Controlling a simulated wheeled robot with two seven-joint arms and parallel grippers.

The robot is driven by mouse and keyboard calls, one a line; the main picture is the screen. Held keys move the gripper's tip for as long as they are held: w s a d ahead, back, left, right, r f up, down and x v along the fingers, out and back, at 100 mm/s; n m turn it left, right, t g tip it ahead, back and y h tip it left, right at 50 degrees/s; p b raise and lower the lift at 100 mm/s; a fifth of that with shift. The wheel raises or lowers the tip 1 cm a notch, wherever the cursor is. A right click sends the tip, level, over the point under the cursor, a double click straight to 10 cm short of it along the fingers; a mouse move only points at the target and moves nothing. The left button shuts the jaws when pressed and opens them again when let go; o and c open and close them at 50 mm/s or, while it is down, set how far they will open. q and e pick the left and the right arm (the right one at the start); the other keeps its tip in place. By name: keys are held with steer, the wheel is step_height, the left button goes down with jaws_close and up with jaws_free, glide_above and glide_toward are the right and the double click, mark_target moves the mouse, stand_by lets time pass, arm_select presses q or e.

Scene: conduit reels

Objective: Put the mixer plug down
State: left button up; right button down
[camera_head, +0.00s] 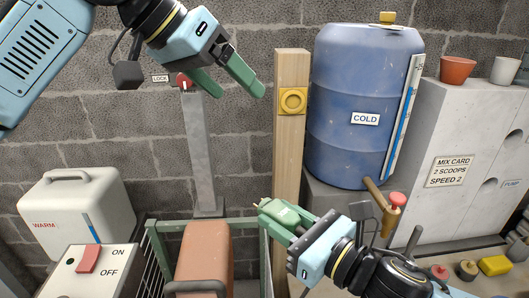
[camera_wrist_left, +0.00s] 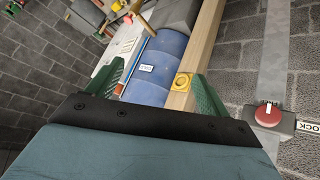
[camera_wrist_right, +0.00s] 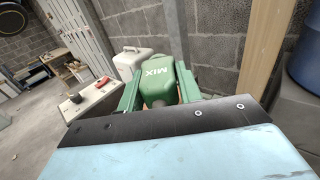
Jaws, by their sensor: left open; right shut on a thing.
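The mixer plug (camera_head: 284,211) is green; in the right wrist view the plug (camera_wrist_right: 158,84) shows the letters MIX. My right gripper (camera_head: 276,221) is shut on it and holds it in the air in front of the wooden post's lower part. It also shows in the right wrist view (camera_wrist_right: 159,95), with a finger on each side of the plug. My left gripper (camera_head: 236,82) is open and empty, high up, left of the wooden post. In the left wrist view nothing is between its fingers (camera_wrist_left: 160,85); the post and blue barrel show beyond.
A yellow round fitting (camera_head: 292,101) is on the wooden post (camera_head: 288,150). A blue COLD barrel (camera_head: 350,85) stands right of it. A red LOCK knob (camera_head: 184,80) tops a grey post. A switch box (camera_head: 90,272) and white WARM container (camera_head: 75,210) stand left.

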mark_target(281, 210)
arm_select(q)
steer(key=s+d+f+m+g+y, duration=0.1)
steer(key=s+d+f+y, duration=0.4)
steer(key=s+f, duration=0.3)
steer(key=x, duration=0.7)
steer(key=s+x, duration=0.1)
steer(key=x, duration=0.3)
steer(key=shift+f, duration=0.15)
steer(key=c, duration=0.7)
steer(key=shift+c, duration=0.3)
arm_select(e)
steer(key=c, duration=0.9)
jaws_free()
